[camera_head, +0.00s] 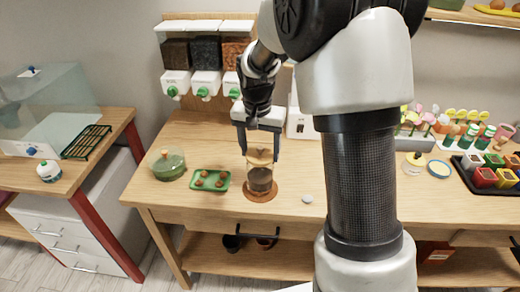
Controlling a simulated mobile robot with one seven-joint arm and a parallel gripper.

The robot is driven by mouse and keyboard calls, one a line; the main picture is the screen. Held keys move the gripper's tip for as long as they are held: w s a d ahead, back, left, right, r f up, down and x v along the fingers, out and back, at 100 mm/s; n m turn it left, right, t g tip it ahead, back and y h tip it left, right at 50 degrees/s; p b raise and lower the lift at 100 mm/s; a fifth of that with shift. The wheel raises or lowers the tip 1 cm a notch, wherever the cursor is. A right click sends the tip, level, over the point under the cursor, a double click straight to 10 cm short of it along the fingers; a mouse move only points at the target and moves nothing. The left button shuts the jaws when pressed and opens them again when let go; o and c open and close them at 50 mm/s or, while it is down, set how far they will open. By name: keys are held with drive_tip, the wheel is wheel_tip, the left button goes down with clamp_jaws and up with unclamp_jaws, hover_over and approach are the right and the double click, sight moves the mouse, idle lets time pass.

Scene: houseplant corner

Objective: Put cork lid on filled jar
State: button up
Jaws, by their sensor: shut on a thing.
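A small glass jar (260,182) with dark filling stands on a round brown coaster (248,194) near the table's front edge. My gripper (259,156) points down directly over the jar. Its two fingers are shut on the tan cork lid (260,157), one on each side. The lid is at the jar's mouth or just above it; I cannot tell whether they touch. The jar looks upright.
A green tray with brown balls (210,180) and a green lidded pot (168,165) stand left of the jar. A small grey disc (307,198) lies to the right. Dispensers (205,82) stand behind. My arm hides part of the table at right.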

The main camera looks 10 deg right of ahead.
drive_tip(key=o, duration=1.5)
drive_tip(key=shift+r+p, duration=2.5)
drive_tip(key=shift+r, duration=1.05)
drive_tip(key=shift+c, duration=0.5)
clamp_jaws()
